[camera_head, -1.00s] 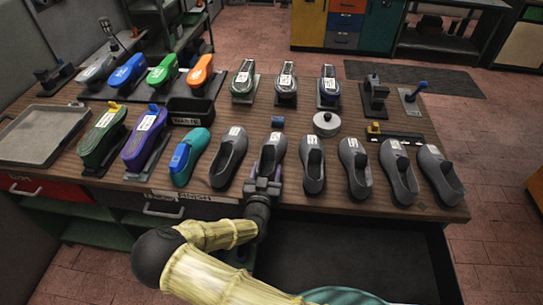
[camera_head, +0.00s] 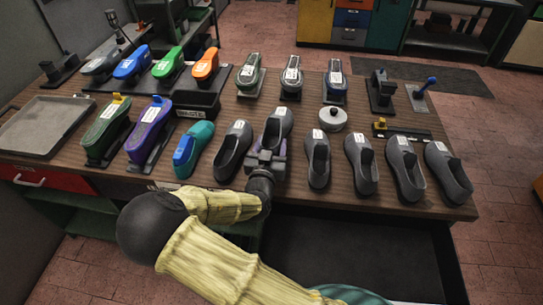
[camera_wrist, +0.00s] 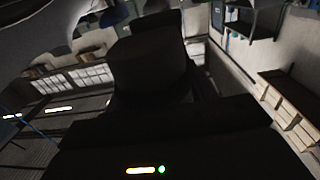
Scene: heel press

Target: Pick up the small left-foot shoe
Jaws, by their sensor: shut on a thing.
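My gripper (camera_head: 266,160) is shut on a dark grey shoe (camera_head: 279,123) with a white label, the second from the left in the row of grey shoes. This shoe sits higher in the head view than its neighbours and looks raised off the table, toe pointing away. My gripper's jaws hide its heel end. In the wrist view a large dark shape, apparently the held shoe (camera_wrist: 150,65), fills the middle. I cannot read the label, so its size and foot are not clear.
Grey shoes stand close on both sides, one to the left (camera_head: 233,150) and one to the right (camera_head: 318,160). A teal shoe (camera_head: 194,148) stands further left. A round grey pot (camera_head: 333,119) and several lasts on stands lie behind. A grey tray (camera_head: 45,126) is at far left.

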